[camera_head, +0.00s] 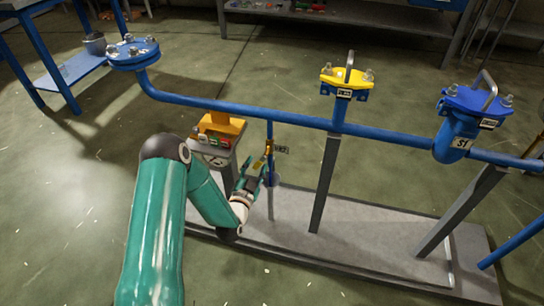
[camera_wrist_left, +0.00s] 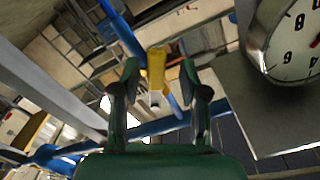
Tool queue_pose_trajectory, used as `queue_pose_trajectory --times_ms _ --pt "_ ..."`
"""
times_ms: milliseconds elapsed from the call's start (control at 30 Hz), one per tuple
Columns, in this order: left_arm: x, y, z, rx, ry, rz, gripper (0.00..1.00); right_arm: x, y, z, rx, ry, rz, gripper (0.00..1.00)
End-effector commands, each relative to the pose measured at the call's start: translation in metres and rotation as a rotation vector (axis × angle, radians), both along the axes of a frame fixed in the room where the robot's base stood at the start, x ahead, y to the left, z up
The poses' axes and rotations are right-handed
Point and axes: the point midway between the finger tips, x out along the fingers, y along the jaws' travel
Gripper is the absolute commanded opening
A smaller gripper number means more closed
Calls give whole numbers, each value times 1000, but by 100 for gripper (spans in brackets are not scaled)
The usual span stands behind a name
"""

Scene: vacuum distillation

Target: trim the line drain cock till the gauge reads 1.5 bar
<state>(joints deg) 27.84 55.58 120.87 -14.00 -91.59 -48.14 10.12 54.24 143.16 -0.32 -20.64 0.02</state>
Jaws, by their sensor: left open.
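The line drain cock has a yellow handle (camera_head: 266,156) on the thin blue drop pipe below the main blue line. My left gripper (camera_head: 258,172) is close to the handle, its green fingers pointing up toward it. In the left wrist view the yellow handle (camera_wrist_left: 156,66) shows between the two fingertips of my open left gripper (camera_wrist_left: 160,72); I cannot tell whether either finger touches it. The gauge (camera_wrist_left: 298,40) is cut off by the right edge of the wrist view, and its reading cannot be told. In the head view the gauge (camera_head: 214,159) sits on a post behind my left forearm.
The blue pipe (camera_head: 240,107) runs across above the grey base plate (camera_head: 372,236). A yellow-topped valve (camera_head: 347,78) and a blue-topped valve (camera_head: 476,100) stand on it to the right. An orange-topped box (camera_head: 221,124) is beside my left arm. Open floor lies around the plate.

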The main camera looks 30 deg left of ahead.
Motion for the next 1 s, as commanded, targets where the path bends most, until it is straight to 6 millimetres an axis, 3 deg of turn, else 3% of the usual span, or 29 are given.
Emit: queue_pose_trajectory --times_ms 433,467,700,1000 --pt "10 -5 0 0 0 -15 44 0 0 2 0 1 0 48" --pt "11 -6 0 0 0 -16 42 0 0 2 0 1 0 48" --pt "12 -8 0 0 1 -20 2 0 0 2 0 1 0 48" --pt "13 -9 0 0 1 -22 0 0 0 2 0 0 0 48"
